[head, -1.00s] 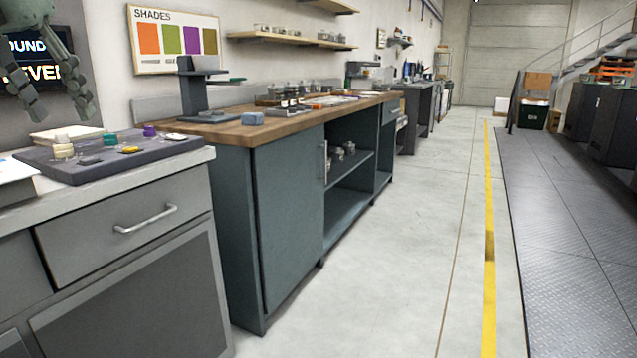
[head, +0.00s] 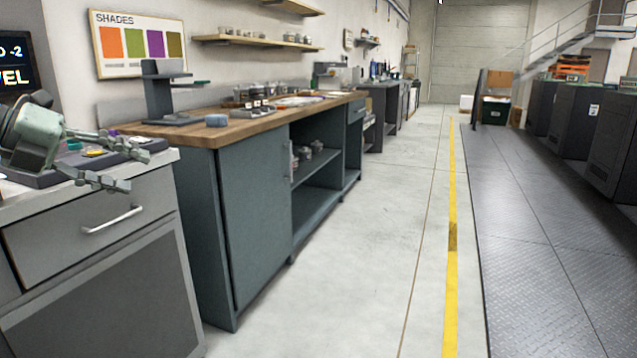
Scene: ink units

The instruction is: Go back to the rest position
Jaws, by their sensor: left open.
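My left gripper (head: 125,166) is at the left edge of the head view, a grey-green hand with two jointed fingers pointing right. Its fingers are spread apart and nothing is between them. It is in front of the dark tray (head: 150,146) on the near grey cabinet and hides much of that tray. A yellow item (head: 94,153) and part of a purple item show behind the fingers. My right gripper is out of view.
The grey cabinet (head: 110,270) with a drawer handle is close below the gripper. A teal workbench (head: 250,205) with a wooden top stands beyond it. The grey floor (head: 370,240) with a yellow line is clear. Dark machines (head: 575,115) stand at the right.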

